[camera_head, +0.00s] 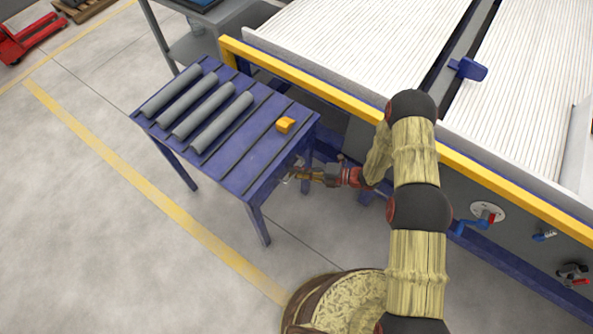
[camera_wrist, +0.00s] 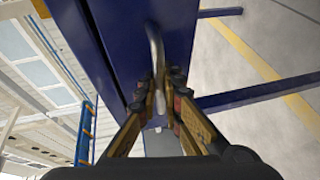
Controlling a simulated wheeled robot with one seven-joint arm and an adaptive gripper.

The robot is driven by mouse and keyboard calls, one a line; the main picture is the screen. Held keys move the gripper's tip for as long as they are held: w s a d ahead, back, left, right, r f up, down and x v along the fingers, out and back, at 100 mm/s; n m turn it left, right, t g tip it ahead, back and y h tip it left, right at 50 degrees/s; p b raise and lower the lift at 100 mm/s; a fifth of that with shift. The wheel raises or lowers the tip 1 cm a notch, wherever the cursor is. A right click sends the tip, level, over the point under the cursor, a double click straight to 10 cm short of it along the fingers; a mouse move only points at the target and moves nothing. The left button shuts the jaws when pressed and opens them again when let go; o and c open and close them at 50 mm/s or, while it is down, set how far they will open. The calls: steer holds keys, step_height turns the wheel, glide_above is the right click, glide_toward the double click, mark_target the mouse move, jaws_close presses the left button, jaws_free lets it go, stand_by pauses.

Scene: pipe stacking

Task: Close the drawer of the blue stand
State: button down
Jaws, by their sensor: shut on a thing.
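The blue stand (camera_head: 245,165) is left of my arm in the head view, with its top against the conveyor frame. Its drawer front shows as a blue panel in the wrist view (camera_wrist: 118,45). A curved metal handle (camera_wrist: 155,50) sits on that panel. My gripper (camera_head: 292,175) is at the stand's right end, just below the top. In the wrist view my gripper's fingers (camera_wrist: 162,90) are closed around the handle. How far the drawer stands out is hard to tell.
A conveyor with a yellow rail (camera_head: 330,92) runs behind. Open floor (camera_head: 130,250) lies to the left and front.

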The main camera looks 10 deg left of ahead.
mark_target(290, 163)
stand_by(0.3)
steer(key=a, duration=0.1)
steer(key=w+a, duration=0.1)
steer(key=a, duration=0.1)
steer(key=w+a, duration=0.1)
steer(key=a, duration=0.1)
steer(key=shift+w+a+f+b, duration=0.15)
steer(key=shift+a+b, duration=0.1)
steer(key=shift+b, duration=0.15)
steer(key=shift+w+a, duration=0.15)
steer(key=shift+a, duration=0.15)
steer(key=shift+w+r, duration=0.1)
steer(key=shift+r, duration=0.1)
steer(key=c, duration=2.1)
jaws_free()
steer(key=shift+a+f, duration=0.1)
steer(key=shift+a, duration=0.05)
steer(key=shift+c, duration=0.2)
steer(key=shift+o, duration=1.1)
